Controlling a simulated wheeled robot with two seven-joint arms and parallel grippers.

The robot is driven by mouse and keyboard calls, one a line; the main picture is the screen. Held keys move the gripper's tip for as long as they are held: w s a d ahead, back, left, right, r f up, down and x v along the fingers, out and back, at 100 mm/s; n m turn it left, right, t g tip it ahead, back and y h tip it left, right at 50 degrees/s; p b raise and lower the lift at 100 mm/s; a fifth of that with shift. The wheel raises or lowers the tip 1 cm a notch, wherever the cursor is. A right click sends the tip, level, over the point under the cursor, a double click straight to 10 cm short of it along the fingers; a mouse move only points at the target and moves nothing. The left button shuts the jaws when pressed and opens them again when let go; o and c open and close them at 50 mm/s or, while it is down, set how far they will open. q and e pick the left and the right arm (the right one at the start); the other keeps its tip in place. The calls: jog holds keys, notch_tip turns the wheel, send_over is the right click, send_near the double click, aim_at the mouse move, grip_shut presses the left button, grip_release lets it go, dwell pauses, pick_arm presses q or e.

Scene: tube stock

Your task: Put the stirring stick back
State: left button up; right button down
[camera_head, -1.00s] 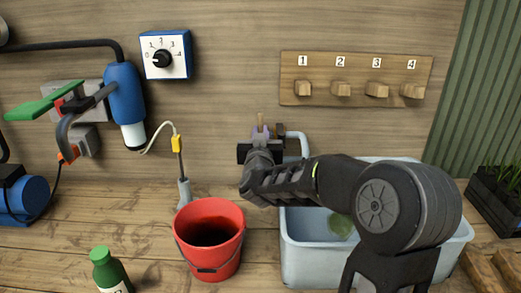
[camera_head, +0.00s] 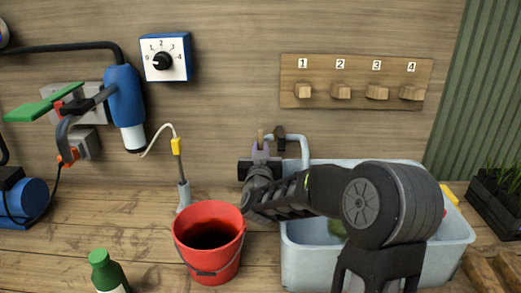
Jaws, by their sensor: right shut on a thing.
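My right gripper (camera_head: 260,163) is raised behind and to the right of the red bucket (camera_head: 209,262), close to the back wall. The rest of the stick is hidden by the gripper and arm. The bucket stands upright on the wooden table with dark contents inside. My left gripper is not in view.
A light-blue basin (camera_head: 300,262) with a tap (camera_head: 299,140) stands under my right arm. A numbered peg board (camera_head: 355,72) and a dial (camera_head: 165,58) are on the wall. A green bottle (camera_head: 106,272) stands at the front left.

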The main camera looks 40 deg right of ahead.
jog(key=c, duration=1.4)
grip_release()
jog(key=shift+f, duration=0.15)
jog(key=shift+c, duration=0.2)
jog(key=v, duration=1.2)
jog(key=shift+r, duration=0.2)
